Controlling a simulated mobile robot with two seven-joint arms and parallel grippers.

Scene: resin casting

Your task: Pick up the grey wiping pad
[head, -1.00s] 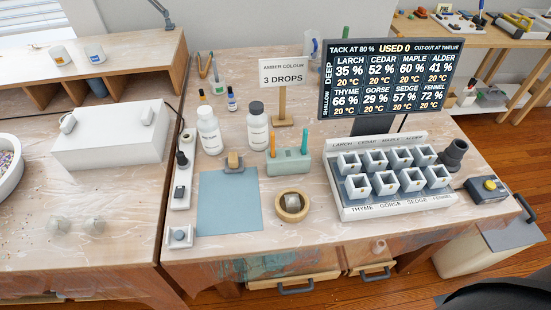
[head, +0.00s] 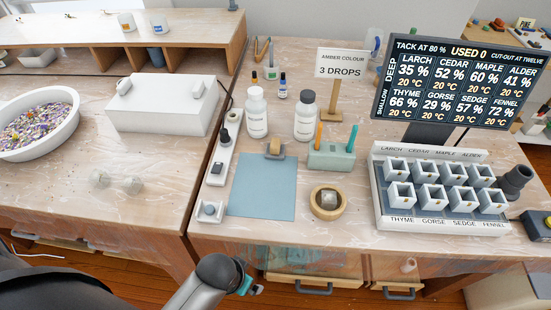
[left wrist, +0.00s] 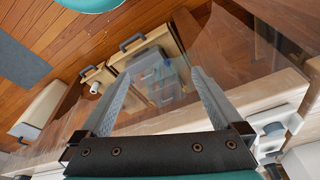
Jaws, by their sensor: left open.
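A small grey block (head: 328,199) sits in a round wooden dish (head: 316,209) at the front of the table. It may be the grey wiping pad, but it is too small to be sure. A tan block in a grey holder (head: 274,151) stands at the back of a flat blue-grey mat (head: 262,187). My left gripper (head: 252,287) is low in front of the table edge, apart from these things. In the left wrist view its fingers (left wrist: 165,72) are spread with nothing held between them. My right gripper is out of view.
A white casting rack (head: 440,222) with several cups stands at the right, below a readout screen (head: 455,82). White bottles (head: 257,112) and a green pen holder (head: 331,157) stand behind the dish. Drawers (head: 314,283) sit below the table edge.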

